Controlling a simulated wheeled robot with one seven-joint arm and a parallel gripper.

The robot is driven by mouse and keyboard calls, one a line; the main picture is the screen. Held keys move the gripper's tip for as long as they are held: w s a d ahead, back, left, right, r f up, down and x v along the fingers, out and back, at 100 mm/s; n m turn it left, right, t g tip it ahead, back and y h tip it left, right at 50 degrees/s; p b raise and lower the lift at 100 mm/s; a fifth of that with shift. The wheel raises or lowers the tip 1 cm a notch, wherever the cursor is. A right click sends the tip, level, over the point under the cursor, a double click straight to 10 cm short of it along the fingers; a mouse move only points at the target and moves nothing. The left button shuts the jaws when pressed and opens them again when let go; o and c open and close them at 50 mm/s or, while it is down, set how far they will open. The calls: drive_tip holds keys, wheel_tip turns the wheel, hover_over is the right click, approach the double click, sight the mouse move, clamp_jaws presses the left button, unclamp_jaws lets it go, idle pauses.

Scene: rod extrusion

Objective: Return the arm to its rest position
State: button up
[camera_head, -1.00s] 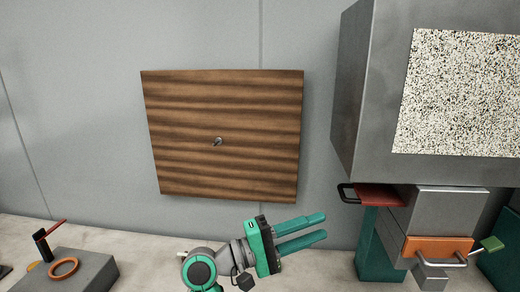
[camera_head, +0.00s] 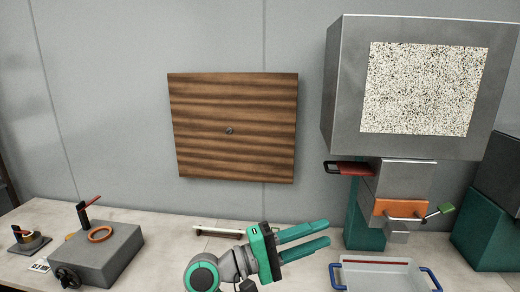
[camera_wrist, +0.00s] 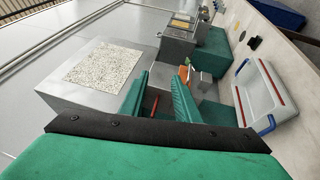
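My gripper (camera_head: 328,237) is at the bottom middle of the head view, its two green fingers pointing right. The fingers are apart with nothing between them. In the wrist view my gripper (camera_wrist: 160,92) also shows two separate green fingers, pointing toward the grey machine. The gripper is in front of the bench's back part, left of the machine and apart from it. Most of my arm is below the head view.
A grey machine (camera_head: 345,80) with a speckled panel stands right, on a teal base. A white tray with blue handles (camera_head: 385,276) lies below it. A grey block with an orange ring (camera_head: 110,250) is left. A wooden board (camera_head: 235,160) hangs on the wall.

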wheel_tip(320, 180, down, 20)
drive_tip(key=w+a+n+t+y, duration=0.2)
drive_tip(key=a+n+t+y, duration=0.1)
drive_tip(key=n+t+y, duration=0.35)
drive_tip(key=s+a+f+t+y, duration=0.1)
drive_tip(key=s+a+f+y, duration=0.2)
drive_tip(key=f, duration=0.5)
drive_tip(key=s+a+f+t+y, duration=0.2)
drive_tip(key=s+f+y, duration=0.1)
drive_tip(key=s+f, duration=0.4)
drive_tip(key=s+a+f+m+y, duration=0.1)
drive_tip(key=s+a+f+y, duration=0.2)
drive_tip(key=s, duration=0.4)
drive_tip(key=s+a+f+m+y, duration=0.1)
drive_tip(key=s+f+m+y, duration=0.1)
drive_tip(key=s+f, duration=0.4)
drive_tip(key=s+r+m, duration=0.3)
drive_tip(key=s+r, duration=0.1)
drive_tip(key=s, duration=0.5)
drive_tip(key=s+r+m+y, duration=0.1)
drive_tip(key=s+r+m, duration=0.2)
drive_tip(key=s, duration=0.6)
drive_tip(key=shift+a+r+m, duration=0.15)
drive_tip(key=shift+r+m, duration=0.2)
drive_tip(key=shift+m, duration=0.3)
